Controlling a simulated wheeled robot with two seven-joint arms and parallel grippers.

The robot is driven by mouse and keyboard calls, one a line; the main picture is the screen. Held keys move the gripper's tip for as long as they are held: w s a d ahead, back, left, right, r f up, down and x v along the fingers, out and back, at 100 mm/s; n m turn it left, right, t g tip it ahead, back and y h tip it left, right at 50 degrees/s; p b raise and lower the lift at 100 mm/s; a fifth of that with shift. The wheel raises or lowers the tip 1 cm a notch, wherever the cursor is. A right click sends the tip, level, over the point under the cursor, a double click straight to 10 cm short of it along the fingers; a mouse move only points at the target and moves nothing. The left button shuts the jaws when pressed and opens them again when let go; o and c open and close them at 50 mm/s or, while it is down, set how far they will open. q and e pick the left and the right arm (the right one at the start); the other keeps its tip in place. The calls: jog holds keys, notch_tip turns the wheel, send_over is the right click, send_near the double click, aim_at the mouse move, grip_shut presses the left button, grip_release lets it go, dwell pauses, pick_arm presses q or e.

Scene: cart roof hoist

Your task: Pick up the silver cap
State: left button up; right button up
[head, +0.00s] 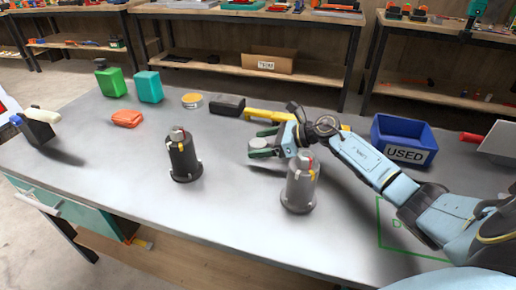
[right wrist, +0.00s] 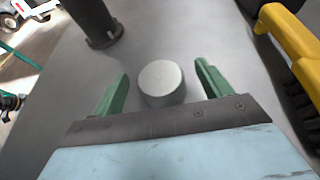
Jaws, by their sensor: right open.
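The silver cap (right wrist: 163,82) is a short round grey piece standing on the table in the right wrist view. It also shows in the head view (head: 260,144), small and partly covered by my right gripper. My right gripper (head: 262,143) has green fingers and is open. In the right wrist view its two fingers (right wrist: 160,88) stand on either side of the cap, with a gap on each side. My left gripper is not in view.
A black cylinder (head: 183,158) stands left of the gripper and a grey one (head: 299,186) just in front of it. A blue bin (head: 403,139) marked USED stands right. The front left table is clear.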

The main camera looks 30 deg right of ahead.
jog(key=shift+w+a+f, duration=0.3)
jog(key=shift+w+a, duration=0.15)
jog(key=c, duration=1)
jog(key=shift+r, duration=0.1)
jog(key=shift+c, duration=0.2)
